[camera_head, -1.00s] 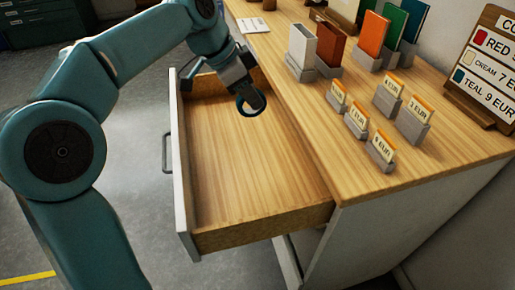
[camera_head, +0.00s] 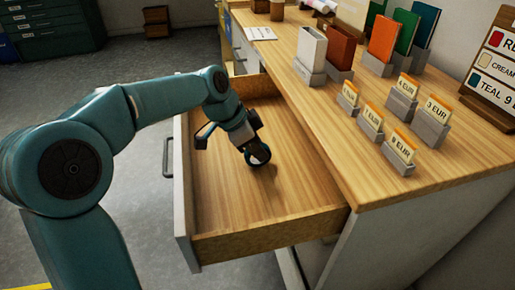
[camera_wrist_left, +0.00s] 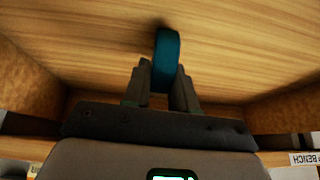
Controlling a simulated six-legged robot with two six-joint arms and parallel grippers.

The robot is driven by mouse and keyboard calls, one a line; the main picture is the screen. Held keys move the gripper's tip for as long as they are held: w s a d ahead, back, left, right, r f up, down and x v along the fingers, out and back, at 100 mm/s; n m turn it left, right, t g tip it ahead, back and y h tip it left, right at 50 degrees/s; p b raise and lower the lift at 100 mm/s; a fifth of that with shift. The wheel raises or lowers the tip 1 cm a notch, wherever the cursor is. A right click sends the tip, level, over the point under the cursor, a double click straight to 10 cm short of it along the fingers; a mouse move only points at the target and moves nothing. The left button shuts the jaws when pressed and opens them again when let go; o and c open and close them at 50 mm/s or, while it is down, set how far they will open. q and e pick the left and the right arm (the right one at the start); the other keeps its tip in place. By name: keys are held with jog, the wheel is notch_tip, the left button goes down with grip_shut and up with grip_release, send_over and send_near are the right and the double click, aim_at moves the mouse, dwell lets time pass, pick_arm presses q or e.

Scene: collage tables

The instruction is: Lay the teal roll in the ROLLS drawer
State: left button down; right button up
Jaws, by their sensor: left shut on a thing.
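The teal roll (camera_head: 259,156) is a small ring of teal tape with a dark centre. My left gripper (camera_head: 251,148) is shut on it and holds it inside the open drawer (camera_head: 222,215), low over the wooden floor. In the left wrist view the teal roll (camera_wrist_left: 166,58) stands on edge between the two fingertips (camera_wrist_left: 162,84). I cannot tell whether the roll touches the drawer floor. The drawer is otherwise bare, and no ROLLS label on it is readable. My right gripper is not in view.
The wooden counter (camera_head: 305,118) beside the drawer carries several price cards in grey holders (camera_head: 369,122), coloured cards in stands (camera_head: 384,40) and a price board (camera_head: 490,65). The drawer's white front panel (camera_head: 184,190) and wooden sides enclose the gripper. The drawer's near part is clear.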

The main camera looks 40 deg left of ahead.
pick_arm(q)
jog(key=shift+f, duration=0.25)
jog(key=c, duration=0.9)
grip_release()
jog(key=shift+r, duration=0.1)
jog(key=shift+w+r, duration=0.1)
jog(key=shift+r, duration=0.15)
jog(key=p+v, duration=0.3)
jog(key=v, duration=0.9)
jog(key=shift+f, duration=0.1)
